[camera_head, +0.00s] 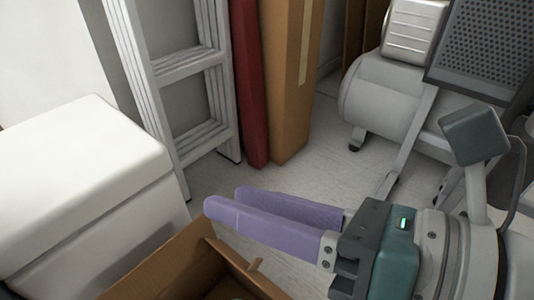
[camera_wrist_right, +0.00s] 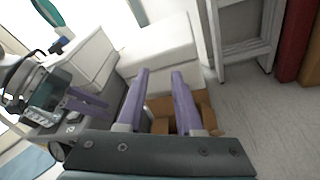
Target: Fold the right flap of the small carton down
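The small open carton (camera_head: 165,262) is brown cardboard at the bottom of the head view, partly cut off by the frame. Its right edge (camera_head: 250,277) runs down to the right; I cannot clearly tell how its right flap stands. In the right wrist view the carton (camera_wrist_right: 203,104) shows between and beyond the fingers. My right gripper (camera_head: 223,200) has two purple fingers, spread apart and empty, over the carton's far right side; it also shows in the right wrist view (camera_wrist_right: 159,73). My left gripper (camera_wrist_right: 88,101) shows small at the left there, its opening unclear.
A white box-shaped unit (camera_head: 75,180) stands left of the carton. A metal ladder (camera_head: 190,65), a red panel (camera_head: 250,80) and a tall cardboard box (camera_head: 288,80) stand behind. A compressor tank (camera_head: 385,95) is at the right. Bare floor (camera_head: 320,165) lies between.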

